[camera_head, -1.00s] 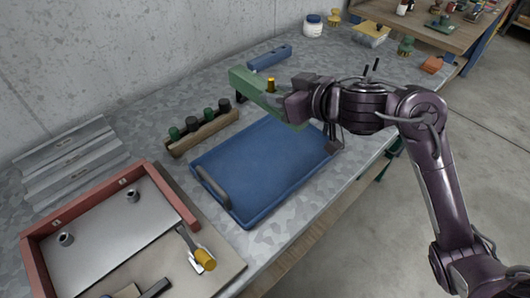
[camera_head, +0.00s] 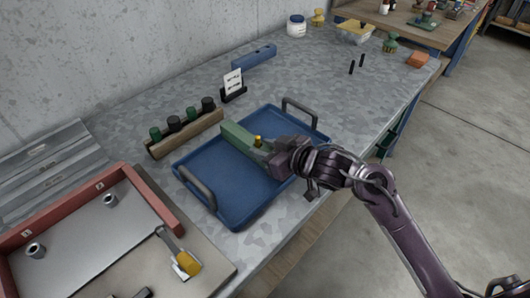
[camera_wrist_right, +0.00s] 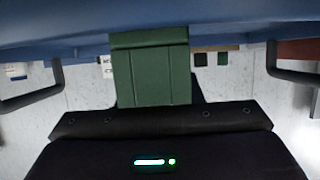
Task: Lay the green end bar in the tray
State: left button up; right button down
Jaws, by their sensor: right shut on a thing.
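The green end bar (camera_head: 238,138) has a yellow knob on top and is held by my right gripper (camera_head: 275,155) at its near right end. In the head view the bar is over the middle of the blue tray (camera_head: 240,205); I cannot tell whether it touches the tray floor. The tray has a grey handle at each end. In the right wrist view the green bar (camera_wrist_right: 152,75) stands out from between the jaws, with the blue tray surface (camera_wrist_right: 60,42) close along it. The right jaw tips are partly hidden by the bar and wrist. My left gripper is not in view.
A wooden rack (camera_head: 185,135) with several dark and green knobs stands behind the tray. A small card stand (camera_head: 233,86) and a blue bar (camera_head: 254,57) lie farther back. A red-walled frame (camera_head: 152,200) is at the left. The bench right of the tray is mostly clear.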

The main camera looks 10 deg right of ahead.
jog(key=shift+f, duration=0.3)
jog(key=shift+f, duration=0.1)
jog(key=c, duration=1.5)
grip_release()
jog(key=shift+f, duration=0.2)
jog(key=o, duration=0.5)
jog(key=shift+r, duration=0.3)
jog(key=shift+s+d, duration=0.2)
jog(key=shift+s, duration=0.1)
jog(key=v, duration=1.1)
jog(key=shift+s, duration=0.15)
